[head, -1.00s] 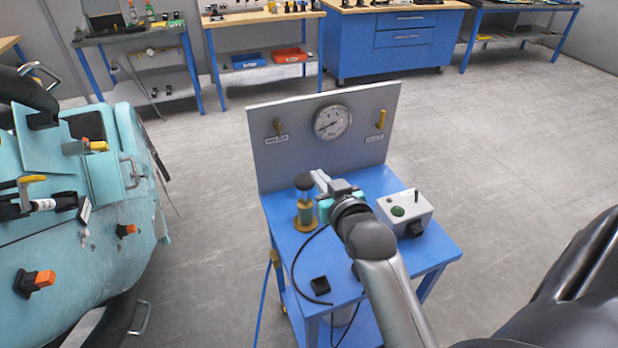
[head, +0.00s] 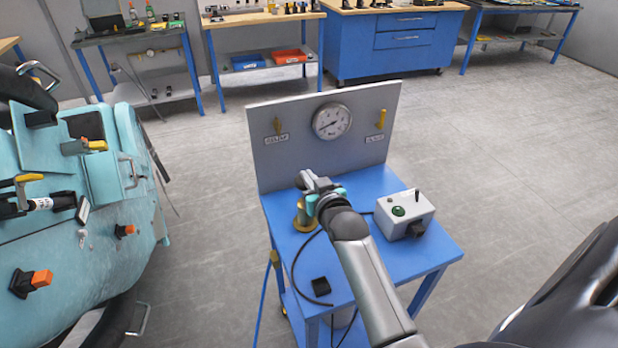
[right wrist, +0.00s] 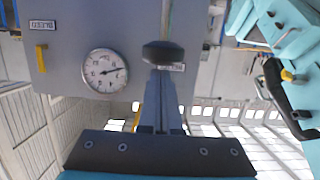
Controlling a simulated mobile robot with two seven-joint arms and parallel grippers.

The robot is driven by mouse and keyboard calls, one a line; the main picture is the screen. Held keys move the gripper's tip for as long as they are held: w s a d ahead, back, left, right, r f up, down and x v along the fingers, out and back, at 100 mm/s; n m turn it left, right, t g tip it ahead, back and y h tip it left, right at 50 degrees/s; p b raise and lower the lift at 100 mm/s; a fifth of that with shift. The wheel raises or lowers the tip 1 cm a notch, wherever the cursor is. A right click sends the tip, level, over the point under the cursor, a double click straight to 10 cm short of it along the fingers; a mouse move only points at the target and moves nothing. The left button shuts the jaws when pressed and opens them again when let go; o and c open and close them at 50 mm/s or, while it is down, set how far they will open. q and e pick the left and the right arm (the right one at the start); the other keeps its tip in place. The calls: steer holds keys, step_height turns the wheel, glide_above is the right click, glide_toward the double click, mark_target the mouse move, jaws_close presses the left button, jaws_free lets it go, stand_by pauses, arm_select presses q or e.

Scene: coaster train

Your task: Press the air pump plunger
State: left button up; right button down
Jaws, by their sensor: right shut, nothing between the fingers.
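The air pump stands on the blue table (head: 375,268); its brass base (head: 301,218) shows in the head view, while its black plunger knob is hidden there behind my right gripper (head: 307,180). In the right wrist view the dark round knob (right wrist: 163,53) shows at the tips of my right gripper's fingers (right wrist: 159,76). The fingers are shut together with nothing between them. They overlap the knob's edge in the picture; I cannot tell whether they touch it. My left gripper is not in view.
A grey panel with a round pressure gauge (head: 332,121) rises behind the pump. A grey control box (head: 405,214) with a green button stands to the right. A black hose (head: 294,265) curves over the table. A teal coaster train (head: 80,230) is at the left.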

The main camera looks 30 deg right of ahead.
step_height(320, 180, down, 6)
steer(key=b, duration=0.2)
steer(key=shift+s+f, duration=0.1)
stand_by(0.3)
step_height(320, 180, up, 5)
steer(key=p, duration=0.3)
steer(key=shift+f+p, duration=0.2)
steer(key=shift+p, duration=0.15)
steer(key=v, duration=0.9)
steer(key=shift+s+r, duration=0.25)
steer(key=shift+s, duration=0.1)
